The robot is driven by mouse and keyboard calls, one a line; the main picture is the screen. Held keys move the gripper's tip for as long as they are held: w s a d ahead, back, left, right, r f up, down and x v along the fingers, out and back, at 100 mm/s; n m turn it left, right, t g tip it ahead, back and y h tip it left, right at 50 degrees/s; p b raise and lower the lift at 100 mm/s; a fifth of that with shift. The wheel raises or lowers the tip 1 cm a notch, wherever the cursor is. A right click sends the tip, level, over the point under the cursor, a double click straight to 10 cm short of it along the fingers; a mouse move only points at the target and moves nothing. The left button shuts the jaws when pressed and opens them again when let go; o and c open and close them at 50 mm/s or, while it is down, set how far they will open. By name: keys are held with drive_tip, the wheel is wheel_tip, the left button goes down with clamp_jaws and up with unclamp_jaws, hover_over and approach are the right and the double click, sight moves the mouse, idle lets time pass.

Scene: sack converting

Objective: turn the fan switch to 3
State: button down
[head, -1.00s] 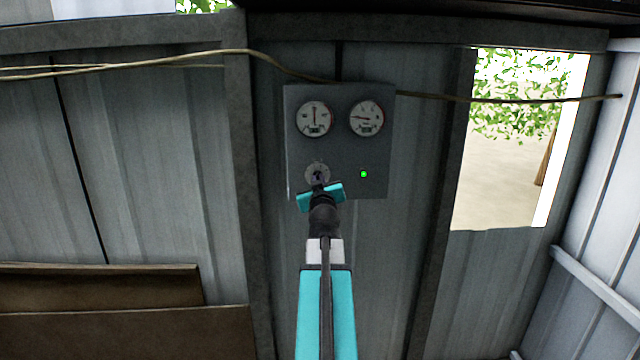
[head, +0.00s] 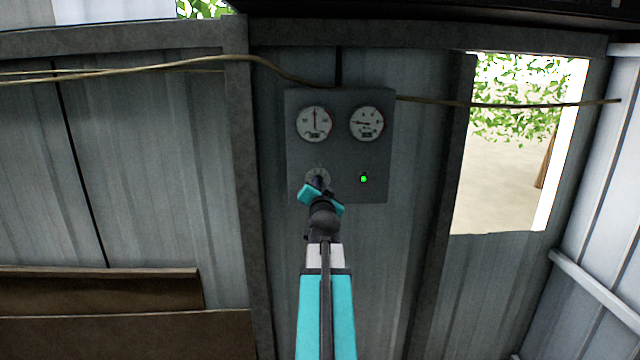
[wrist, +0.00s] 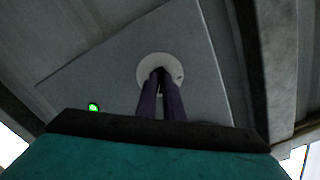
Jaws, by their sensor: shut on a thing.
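The fan switch (head: 312,172) is a pale round dial low on the left of a grey wall panel (head: 341,160). In the wrist view its pale dial plate (wrist: 175,64) shows around my fingertips. My gripper (head: 318,182) is at the switch in the head view, its teal body tilted. In the wrist view its two dark fingers (wrist: 160,80) are close together over the middle of the dial, shut on the knob. The fingers hide the knob and its pointer, so I cannot read which number it points to.
Two round gauges, left (head: 314,125) and right (head: 366,123), sit above the switch. A lit green lamp (head: 363,179) is to its right. A cable (head: 450,101) runs along the wall. A window opening (head: 510,150) is at the right, brown boards (head: 100,295) at lower left.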

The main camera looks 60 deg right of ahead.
drive_tip(key=m+p, duration=0.2)
drive_tip(key=m, duration=0.3)
drive_tip(key=shift+a+f, duration=0.1)
drive_tip(key=shift+f, duration=0.05)
idle(0.3)
drive_tip(key=c, duration=1.9)
unclamp_jaws()
drive_tip(key=shift+o, duration=0.2)
drive_tip(key=shift+a, duration=0.1)
